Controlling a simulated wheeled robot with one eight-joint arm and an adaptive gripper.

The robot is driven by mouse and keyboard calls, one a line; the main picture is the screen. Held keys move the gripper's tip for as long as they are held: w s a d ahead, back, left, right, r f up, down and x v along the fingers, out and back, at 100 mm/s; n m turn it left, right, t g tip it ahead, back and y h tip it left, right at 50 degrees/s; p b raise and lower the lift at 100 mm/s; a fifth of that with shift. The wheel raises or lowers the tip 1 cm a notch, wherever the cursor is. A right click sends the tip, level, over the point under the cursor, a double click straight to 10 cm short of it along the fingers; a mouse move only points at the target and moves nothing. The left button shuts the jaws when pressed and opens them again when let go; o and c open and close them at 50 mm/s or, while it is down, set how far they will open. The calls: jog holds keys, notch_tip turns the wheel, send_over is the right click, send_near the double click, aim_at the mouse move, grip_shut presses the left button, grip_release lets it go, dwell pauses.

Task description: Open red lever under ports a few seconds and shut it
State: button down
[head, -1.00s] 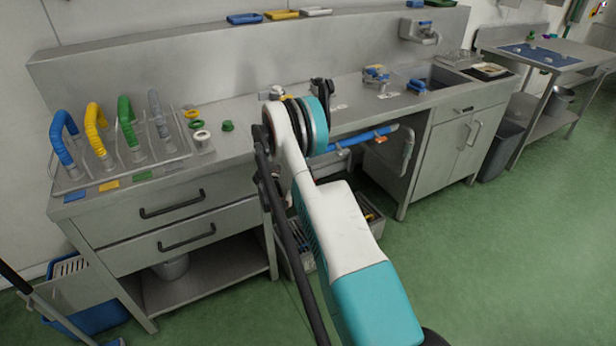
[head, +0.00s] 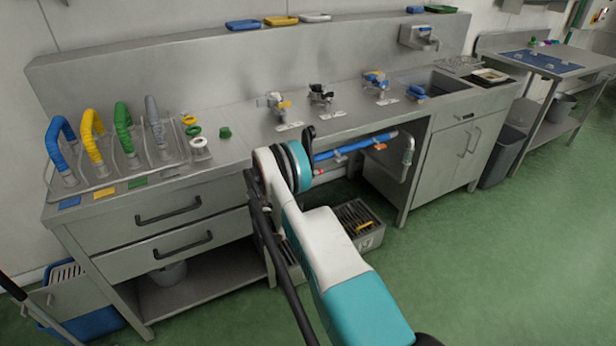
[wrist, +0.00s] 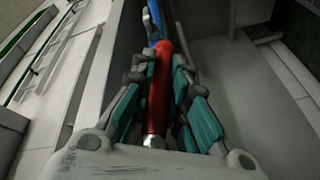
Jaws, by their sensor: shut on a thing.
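In the wrist view, my gripper (wrist: 163,72) has its teal-padded fingers closed on both sides of a long red lever (wrist: 159,90). The lever runs lengthwise between the fingers and has a bare metal part at its near end. A blue pipe (wrist: 152,28) shows past its far end. In the head view my arm hides the gripper and most of the lever.
Under the counter, a blue pipe (head: 350,147) carries an orange lever (head: 379,146). A grated grey box (head: 362,240) stands on the floor below. Blue, yellow, green and grey hoses stand in a rack (head: 90,188) at the left.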

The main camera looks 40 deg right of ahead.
jog(key=shift+r, duration=0.1)
dwell(0.3)
jog(key=c, duration=1.6)
grip_release()
jog(key=shift+o, duration=0.2)
jog(key=s+a, duration=0.1)
jog(key=a, duration=1.1)
jog(key=shift+s+f, duration=0.15)
jog(key=shift+f, duration=0.1)
jog(key=shift+a, duration=0.1)
